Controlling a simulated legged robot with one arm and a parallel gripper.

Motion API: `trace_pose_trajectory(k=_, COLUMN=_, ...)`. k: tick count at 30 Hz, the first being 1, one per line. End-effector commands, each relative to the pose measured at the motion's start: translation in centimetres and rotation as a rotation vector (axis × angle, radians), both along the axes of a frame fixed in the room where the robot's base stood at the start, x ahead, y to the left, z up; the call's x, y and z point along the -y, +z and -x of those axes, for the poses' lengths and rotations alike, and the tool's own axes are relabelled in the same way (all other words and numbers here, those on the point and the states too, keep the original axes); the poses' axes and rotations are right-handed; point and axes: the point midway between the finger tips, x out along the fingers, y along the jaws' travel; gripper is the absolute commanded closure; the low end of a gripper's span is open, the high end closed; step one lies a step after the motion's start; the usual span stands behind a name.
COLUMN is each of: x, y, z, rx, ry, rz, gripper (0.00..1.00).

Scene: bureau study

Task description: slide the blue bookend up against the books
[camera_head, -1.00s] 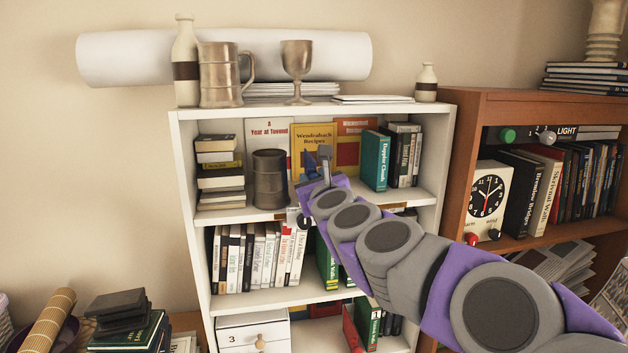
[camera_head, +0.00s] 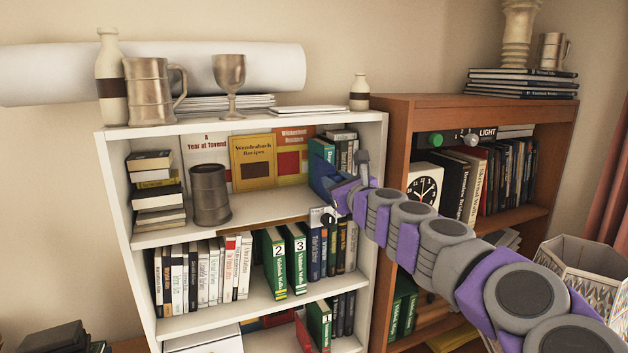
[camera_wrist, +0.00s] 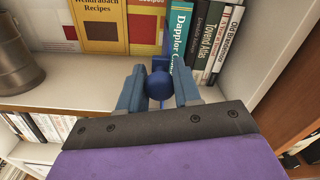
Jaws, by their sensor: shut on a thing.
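The blue bookend (camera_head: 321,172) is on the upper shelf of the white bookcase, at the left side of the row of upright books (camera_head: 343,151). In the wrist view, the bookend (camera_wrist: 160,64) stands close beside the teal book (camera_wrist: 181,32), the leftmost of the row; I see no clear gap, but cannot tell if they touch all along. My gripper (camera_wrist: 158,88) is shut on the bookend's round blue knob. In the head view, my gripper (camera_head: 345,188) reaches in from the right and hides part of the bookend and the lower books.
A dark metal mug (camera_head: 210,195) and a stack of books (camera_head: 158,190) stand left on the same shelf. Face-out books (camera_head: 252,162) lean at the back. The shelf (camera_head: 265,208) is clear between the mug and bookend. The bookcase's right side wall (camera_head: 375,140) is close.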

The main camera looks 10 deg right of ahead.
Motion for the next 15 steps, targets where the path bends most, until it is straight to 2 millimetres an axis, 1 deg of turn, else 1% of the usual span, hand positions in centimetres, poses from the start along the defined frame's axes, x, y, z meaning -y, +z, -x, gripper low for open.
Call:
trace_pose_trajectory(k=1, x=0.57, y=0.04, z=-0.16, rx=-0.001, ry=-0.001, rz=-0.001, gripper=1.0)
trace_pose_trajectory(k=5, x=1.2, y=-0.01, z=-0.32, rx=-0.001, ry=0.001, rz=-0.001, gripper=1.0)
trace_pose_trajectory(k=15, x=1.44, y=-0.03, z=-0.43, rx=0.0, ry=0.0, rz=0.0, gripper=1.0)
